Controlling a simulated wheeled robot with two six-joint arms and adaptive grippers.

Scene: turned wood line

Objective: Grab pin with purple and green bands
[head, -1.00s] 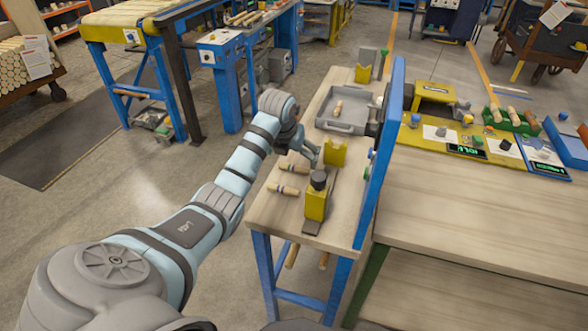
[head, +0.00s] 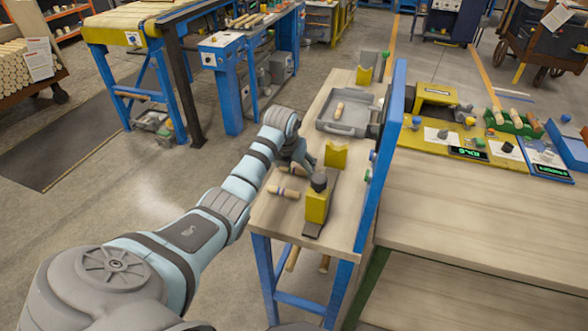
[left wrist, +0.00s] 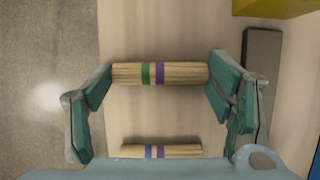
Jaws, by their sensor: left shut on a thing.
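The pin with green and purple bands (left wrist: 160,73) lies crosswise between the fingers of my left gripper (left wrist: 160,76) in the left wrist view, one finger pad at each end. My left gripper (head: 301,165) is shut on it, over the wooden bench, and mostly hides it in the head view. I cannot tell whether the pin is clear of the bench top. A second pin with blue and purple bands (left wrist: 160,151) lies parallel to it on the bench; in the head view it shows (head: 283,192) just in front of the gripper. My right gripper is not in view.
A yellow stand with a dark knob (head: 317,203) is close to the right of the pins. A yellow V-shaped rest (head: 336,156) and a grey tray (head: 327,123) with a pin stand farther back. A blue upright panel (head: 378,155) bounds the bench's right side.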

